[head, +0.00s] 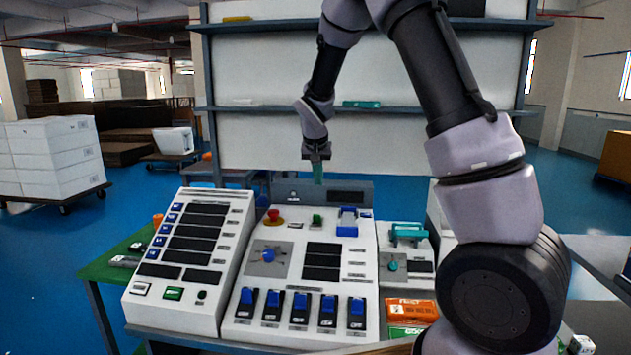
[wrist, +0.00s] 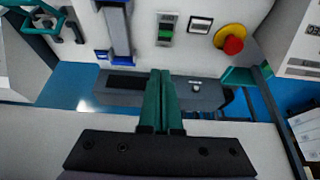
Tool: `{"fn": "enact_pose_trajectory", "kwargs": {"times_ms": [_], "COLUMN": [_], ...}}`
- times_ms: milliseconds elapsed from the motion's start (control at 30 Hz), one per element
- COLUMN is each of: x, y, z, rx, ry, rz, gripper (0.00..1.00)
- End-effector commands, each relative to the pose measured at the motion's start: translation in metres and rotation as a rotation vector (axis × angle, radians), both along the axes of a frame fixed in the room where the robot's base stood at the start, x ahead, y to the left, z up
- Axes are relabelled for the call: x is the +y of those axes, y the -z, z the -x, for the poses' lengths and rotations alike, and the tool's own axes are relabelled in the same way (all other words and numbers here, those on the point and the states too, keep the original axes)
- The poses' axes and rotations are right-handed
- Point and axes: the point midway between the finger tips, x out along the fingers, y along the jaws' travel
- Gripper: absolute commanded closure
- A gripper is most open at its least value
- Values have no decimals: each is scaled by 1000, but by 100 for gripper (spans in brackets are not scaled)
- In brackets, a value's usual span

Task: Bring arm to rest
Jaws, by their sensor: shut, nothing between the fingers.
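My gripper (head: 318,172) is above the back edge of the control panel in the head view, pointing down. Its two green fingers (wrist: 160,100) are pressed together in the wrist view, with nothing between them. The fingers are over the grey box (wrist: 205,92) at the panel's back and apart from the switches.
The panel (head: 350,260) carries a red button (head: 273,215), a green switch (head: 317,220), a blue handle (head: 347,222) and several blue rocker switches. A teal-handled unit (head: 407,235) stands right of it. A shelf rack (head: 260,110) stands behind. White boxes (head: 55,160) sit at left.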

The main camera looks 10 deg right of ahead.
Motion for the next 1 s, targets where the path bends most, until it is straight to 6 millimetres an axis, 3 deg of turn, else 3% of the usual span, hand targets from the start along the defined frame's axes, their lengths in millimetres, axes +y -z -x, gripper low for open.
{"fn": "enact_pose_trajectory", "kwargs": {"times_ms": [167, 267, 400, 633, 800, 1000], "x": [-13, -28, -50, -73, -79, -77], "y": [-23, -53, -97, -152, -176, -183], "z": [15, 40, 87, 175, 242, 304], "rx": [-3, -6, -18, -64, -115, -168], "ry": [18, 33, 44, 32, 6, -22], "rz": [-42, -96, -179, -278, -318, -329], "gripper": [100, 100, 100, 100, 100, 100]}}
